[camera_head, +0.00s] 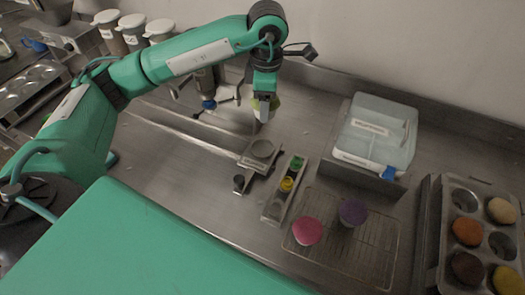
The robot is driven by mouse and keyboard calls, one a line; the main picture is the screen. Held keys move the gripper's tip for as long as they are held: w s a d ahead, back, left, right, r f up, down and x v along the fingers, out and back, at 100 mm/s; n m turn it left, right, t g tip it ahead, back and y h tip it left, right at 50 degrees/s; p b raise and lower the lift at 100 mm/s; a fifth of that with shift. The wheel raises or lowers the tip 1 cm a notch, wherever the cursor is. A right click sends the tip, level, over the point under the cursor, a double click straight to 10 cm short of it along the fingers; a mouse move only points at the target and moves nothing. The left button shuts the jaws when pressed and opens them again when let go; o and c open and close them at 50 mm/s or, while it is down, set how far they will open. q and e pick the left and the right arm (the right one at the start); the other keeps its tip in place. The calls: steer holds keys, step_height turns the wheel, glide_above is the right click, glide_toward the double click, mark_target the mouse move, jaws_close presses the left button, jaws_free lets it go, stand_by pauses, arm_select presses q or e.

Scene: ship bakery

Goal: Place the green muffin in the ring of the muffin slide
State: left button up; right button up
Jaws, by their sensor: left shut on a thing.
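My left gripper (264,112) points down over the steel counter and is shut on the green muffin (276,103). Only a small yellow-green part of the muffin shows beside the fingers; the rest is hidden. The gripper is above and behind the muffin slide (255,163), apart from it in the picture. The slide is a low metal piece with a label and a round grey ring (262,149) at its top. I cannot tell from this view whether the ring is empty inside. My right gripper is not in view.
A wire rack (345,262) holds a pink muffin (307,231) and a purple muffin (352,212). A narrow holder (272,208) has green and yellow items. A clear lidded box (378,130) stands behind; a muffin tin (432,225) is at right. White-lidded containers (133,22) stand back left.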

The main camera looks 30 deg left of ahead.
arm_select(q)
steer(key=n, duration=0.2)
steer(key=r+n, duration=0.1)
steer(key=n, duration=0.1)
steer(key=w+a+r+n+b, duration=0.1)
steer(key=n, duration=0.1)
steer(key=shift+w, duration=0.1)
steer(key=n, duration=0.2)
steer(key=r+n, duration=0.1)
steer(key=shift+w+a+b, duration=0.2)
steer(key=shift+a+b, duration=0.1)
steer(key=p, duration=0.2)
glide_toward(262, 149)
step_height(262, 149, down, 5)
steer(key=shift+f+p, duration=0.15)
steer(key=shift+p, duration=0.4)
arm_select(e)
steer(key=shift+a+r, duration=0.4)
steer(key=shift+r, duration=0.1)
arm_select(q)
steer(key=shift+f, duration=0.25)
steer(key=o, duration=0.8)
steer(key=shift+r, duration=0.1)
steer(key=shift+c, duration=0.2)
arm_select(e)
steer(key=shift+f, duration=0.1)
